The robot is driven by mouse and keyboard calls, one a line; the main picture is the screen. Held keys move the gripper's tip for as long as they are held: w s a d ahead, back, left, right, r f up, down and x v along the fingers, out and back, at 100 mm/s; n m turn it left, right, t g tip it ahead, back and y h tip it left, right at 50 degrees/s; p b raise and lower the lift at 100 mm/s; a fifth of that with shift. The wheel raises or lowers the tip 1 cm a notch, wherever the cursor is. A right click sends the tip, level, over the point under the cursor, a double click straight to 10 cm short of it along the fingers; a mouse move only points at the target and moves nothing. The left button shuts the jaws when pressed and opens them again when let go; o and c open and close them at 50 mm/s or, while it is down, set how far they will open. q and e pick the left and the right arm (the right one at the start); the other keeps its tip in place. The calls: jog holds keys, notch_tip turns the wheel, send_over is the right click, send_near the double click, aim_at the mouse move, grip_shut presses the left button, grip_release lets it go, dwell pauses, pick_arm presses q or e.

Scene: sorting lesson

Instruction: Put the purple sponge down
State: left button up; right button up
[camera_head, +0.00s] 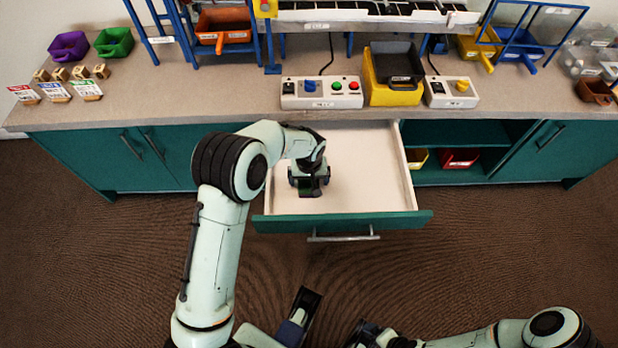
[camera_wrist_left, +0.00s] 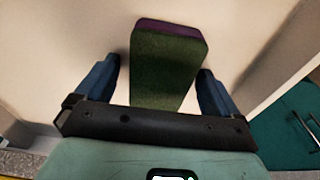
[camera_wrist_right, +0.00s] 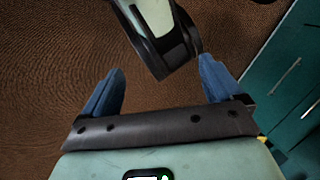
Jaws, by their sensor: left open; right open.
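The purple sponge (camera_wrist_left: 168,65) shows in the left wrist view with a dark green face up and a purple edge at its far end. It appears to lie on the pale floor of the open drawer (camera_head: 366,165). My left gripper (camera_head: 309,188) is low inside the drawer. Its jaws are open, one blue finger on each side of the sponge, with gaps visible. In the head view the gripper mostly hides the sponge. My right gripper (camera_wrist_right: 161,66) is open and empty over the brown floor, away from the drawer.
The drawer's green front (camera_head: 340,222) and side walls surround my left gripper. The drawer floor to its right is bare. Button boxes (camera_head: 322,92) and a yellow bin (camera_head: 392,93) stand on the counter above. An open shelf with a red bin (camera_head: 460,158) is at the right.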

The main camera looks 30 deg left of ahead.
aim_at(309, 184)
pick_arm(q)
jog(key=shift+r, duration=0.1)
jog(key=shift+r, duration=0.3)
notch_tip(309, 184, up, 12)
jog(key=s+p, duration=0.1)
jog(key=p, duration=0.1)
jog(key=shift+d+f+p, duration=0.25)
jog(key=shift+d+p, duration=0.05)
jog(key=shift+d, duration=0.1)
pick_arm(e)
jog(key=shift+g, duration=0.5)
jog(key=s+r, duration=0.1)
jog(key=s+a+r, duration=0.1)
jog(key=s+r, duration=0.1)
jog(key=shift+a, duration=0.1)
pick_arm(q)
jog(key=shift+s, duration=0.15)
